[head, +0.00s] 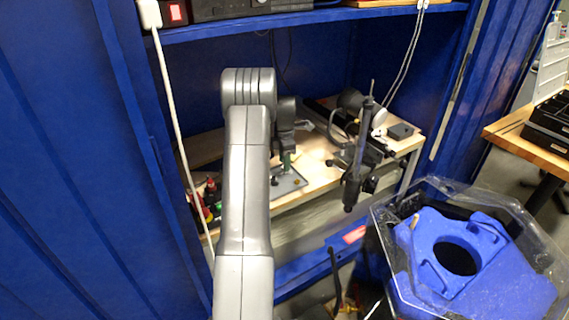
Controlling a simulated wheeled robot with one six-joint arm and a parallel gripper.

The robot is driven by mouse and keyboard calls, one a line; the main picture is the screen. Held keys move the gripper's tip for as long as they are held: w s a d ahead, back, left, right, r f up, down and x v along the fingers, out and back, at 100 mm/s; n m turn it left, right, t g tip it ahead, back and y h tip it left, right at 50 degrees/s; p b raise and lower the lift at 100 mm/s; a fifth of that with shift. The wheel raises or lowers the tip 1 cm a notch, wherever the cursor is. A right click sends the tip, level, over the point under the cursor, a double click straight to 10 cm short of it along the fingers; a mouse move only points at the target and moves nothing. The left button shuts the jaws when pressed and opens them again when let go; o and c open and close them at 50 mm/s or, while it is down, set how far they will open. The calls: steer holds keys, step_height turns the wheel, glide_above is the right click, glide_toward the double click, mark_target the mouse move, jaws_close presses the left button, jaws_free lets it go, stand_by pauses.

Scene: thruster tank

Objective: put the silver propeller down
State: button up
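My arm reaches up from the bottom middle of the head view into the blue cabinet. My gripper (287,147) is at its far end, dark and small, over the wooden shelf (322,178). It is just above a small green upright part on a grey plate (286,187). I cannot make out its fingers or whether they are open or shut. I cannot pick out the silver propeller with certainty. It may be hidden by my arm or too small to tell.
A black clamp-like stand (357,165) and a dark bar with cables lie right of my gripper. Red and black tools (207,200) sit at the shelf's left. A clear tank (400,245) with a blue thruster body (470,285) stands front right. A white cable (172,100) hangs left.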

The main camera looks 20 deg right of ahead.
step_height(320, 180, up, 11)
stand_by(0.3)
steer(key=shift+f, duration=0.1)
